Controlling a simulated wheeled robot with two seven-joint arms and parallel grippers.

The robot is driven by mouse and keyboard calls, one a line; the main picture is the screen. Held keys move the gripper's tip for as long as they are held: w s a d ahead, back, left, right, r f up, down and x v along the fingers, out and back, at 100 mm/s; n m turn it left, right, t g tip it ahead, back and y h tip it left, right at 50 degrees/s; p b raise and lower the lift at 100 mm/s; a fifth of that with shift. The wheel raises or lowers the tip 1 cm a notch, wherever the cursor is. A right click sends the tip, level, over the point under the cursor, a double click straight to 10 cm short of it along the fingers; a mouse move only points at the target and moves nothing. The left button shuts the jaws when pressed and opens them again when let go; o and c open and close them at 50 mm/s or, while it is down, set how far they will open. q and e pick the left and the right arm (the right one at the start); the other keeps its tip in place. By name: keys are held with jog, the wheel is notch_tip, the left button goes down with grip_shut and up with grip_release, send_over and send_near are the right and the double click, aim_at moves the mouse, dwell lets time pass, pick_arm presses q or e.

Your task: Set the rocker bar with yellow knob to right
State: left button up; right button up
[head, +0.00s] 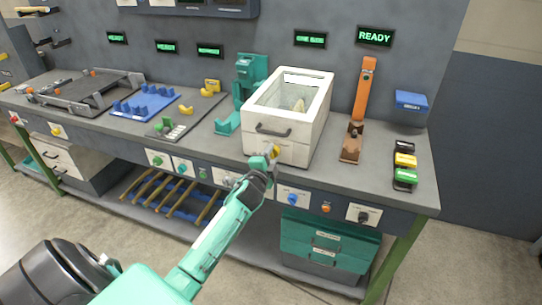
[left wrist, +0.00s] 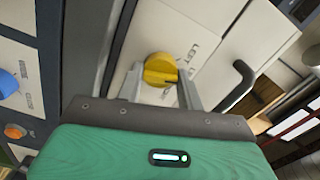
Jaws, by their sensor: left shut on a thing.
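The fingers hide part of the plate, so I cannot read the knob's setting. My right gripper is in neither view.
A blue knob (head: 292,198), an orange button (head: 326,208) and a black knob (head: 362,217) sit along the panel to the right. Green drawers (head: 325,245) are below.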

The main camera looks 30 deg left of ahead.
pick_arm(q)
jog(key=shift+m+p, duration=0.3)
jog(key=shift+m, duration=2.2)
jog(key=shift+m+p, duration=0.5)
jog(key=shift+m, duration=1.4)
jog(key=shift+f+m+p, duration=0.1)
jog(key=shift+m+p, duration=0.25)
jog(key=shift+m, duration=1.35)
jog(key=shift+m+p, duration=0.3)
jog(key=shift+m, duration=0.2)
jog(key=o, duration=1)
